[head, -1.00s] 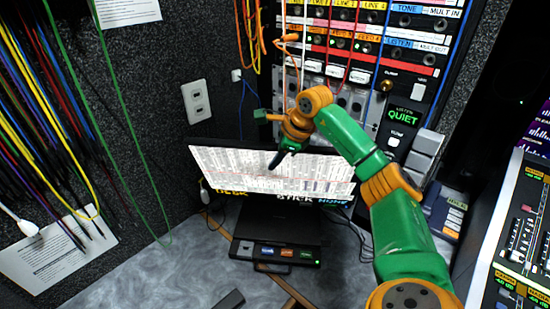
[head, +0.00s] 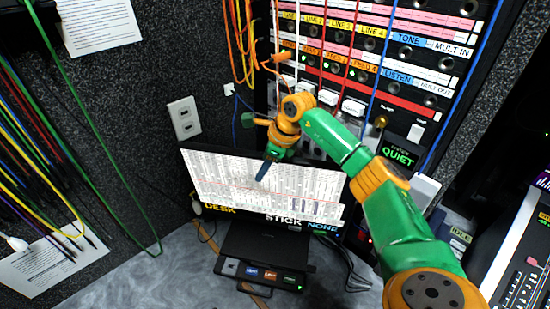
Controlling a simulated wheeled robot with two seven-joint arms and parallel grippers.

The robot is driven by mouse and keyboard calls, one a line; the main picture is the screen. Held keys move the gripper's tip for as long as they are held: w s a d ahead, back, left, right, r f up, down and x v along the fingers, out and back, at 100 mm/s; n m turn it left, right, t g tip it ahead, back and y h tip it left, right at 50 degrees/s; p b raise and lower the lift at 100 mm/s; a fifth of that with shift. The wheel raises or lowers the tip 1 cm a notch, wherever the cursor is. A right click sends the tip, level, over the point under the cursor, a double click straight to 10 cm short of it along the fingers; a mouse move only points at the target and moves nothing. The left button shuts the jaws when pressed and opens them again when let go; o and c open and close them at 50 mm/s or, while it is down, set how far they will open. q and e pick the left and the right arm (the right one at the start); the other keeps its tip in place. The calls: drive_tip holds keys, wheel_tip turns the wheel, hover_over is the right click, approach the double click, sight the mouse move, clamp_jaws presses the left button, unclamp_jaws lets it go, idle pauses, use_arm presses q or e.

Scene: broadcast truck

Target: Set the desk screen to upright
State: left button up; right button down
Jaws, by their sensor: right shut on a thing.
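The desk screen (head: 225,180) stands on the desk in front of the rack, showing rows of a lit table, with the labels DESK, STICK and NONE along its lower edge. Its face leans back somewhat from vertical. My right gripper (head: 268,164) is at the middle of the screen's top edge, shut on it, with one dark finger in front of the face. The other finger is hidden behind the screen. My left gripper is not in view.
A black box (head: 262,273) with small lit buttons sits in front of the screen. A rack (head: 400,60) with patch cables rises behind. Cables hang at left beside a paper sheet (head: 45,262). A mixing console (head: 525,265) is at right. Grey desk (head: 150,285) is clear at front left.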

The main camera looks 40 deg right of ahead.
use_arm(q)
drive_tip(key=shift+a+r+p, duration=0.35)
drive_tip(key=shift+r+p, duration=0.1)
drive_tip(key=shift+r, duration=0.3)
use_arm(e)
drive_tip(key=shift+w+d+g, duration=0.3)
drive_tip(key=shift+d, duration=0.05)
drive_tip(key=c, duration=0.7)
unclamp_jaws()
drive_tip(key=shift+d, duration=0.1)
drive_tip(key=b+v, duration=0.1)
drive_tip(key=v, duration=0.5)
drive_tip(key=shift+d+b, duration=0.15)
drive_tip(key=shift+b, duration=0.25)
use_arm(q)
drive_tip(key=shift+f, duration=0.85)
use_arm(e)
drive_tip(key=shift+s+d+r, duration=0.1)
drive_tip(key=shift+s+r, duration=0.05)
drive_tip(key=shift+r, duration=0.3)
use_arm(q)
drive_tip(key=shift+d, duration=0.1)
use_arm(e)
drive_tip(key=shift+y, duration=0.3)
